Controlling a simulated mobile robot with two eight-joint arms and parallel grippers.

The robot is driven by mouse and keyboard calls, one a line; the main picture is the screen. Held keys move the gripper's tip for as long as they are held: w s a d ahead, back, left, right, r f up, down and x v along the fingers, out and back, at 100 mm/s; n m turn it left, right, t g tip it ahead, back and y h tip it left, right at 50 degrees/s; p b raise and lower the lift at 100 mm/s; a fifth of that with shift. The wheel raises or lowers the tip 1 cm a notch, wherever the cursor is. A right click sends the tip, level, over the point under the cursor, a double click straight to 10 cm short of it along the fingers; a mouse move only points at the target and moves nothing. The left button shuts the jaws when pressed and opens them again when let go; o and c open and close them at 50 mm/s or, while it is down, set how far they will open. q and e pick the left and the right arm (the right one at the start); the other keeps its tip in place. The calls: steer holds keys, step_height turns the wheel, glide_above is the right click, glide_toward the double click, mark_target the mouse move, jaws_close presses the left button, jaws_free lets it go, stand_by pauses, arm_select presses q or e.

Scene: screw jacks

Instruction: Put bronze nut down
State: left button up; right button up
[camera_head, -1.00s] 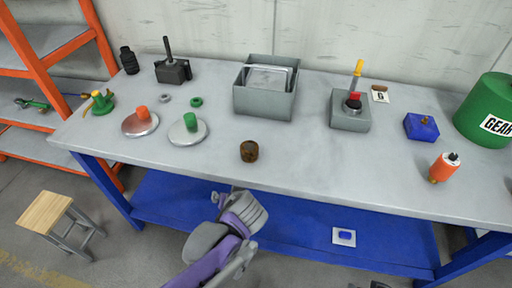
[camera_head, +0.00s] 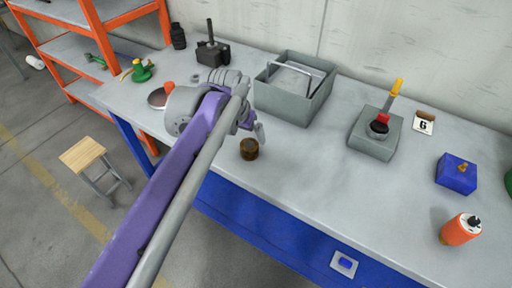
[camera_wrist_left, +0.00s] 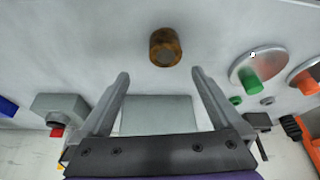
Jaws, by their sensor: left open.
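The bronze nut (camera_head: 249,149), a short brown cylinder, stands on the grey bench top near its front edge. It also shows in the left wrist view (camera_wrist_left: 165,47), just beyond the open fingertips and apart from them. My left gripper (camera_head: 252,130) is beside the nut in the head view, partly hidden by its own arm. In the left wrist view the gripper (camera_wrist_left: 160,74) has its two fingers spread with nothing between them. My right gripper is not in view.
A grey open bin (camera_head: 290,105) stands behind the nut. A grey block with a red-and-yellow lever (camera_head: 373,140), a blue block (camera_head: 457,173) and an orange bottle (camera_head: 461,229) stand to the right. Green (camera_wrist_left: 248,82) and orange-topped discs lie nearby.

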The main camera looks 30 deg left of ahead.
mark_target(248, 146)
arm_select(q)
steer(key=x, duration=0.4)
steer(key=shift+w+a+f+b, duration=0.1)
steer(key=shift+a+f+b, duration=0.05)
steer(key=shift+a+b, duration=0.2)
steer(key=shift+b+x, duration=0.6)
steer(key=shift+x, duration=2.55)
steer(key=shift+s+a, duration=0.1)
steer(key=shift+s, duration=0.15)
steer(key=shift+c, duration=0.2)
jaws_close()
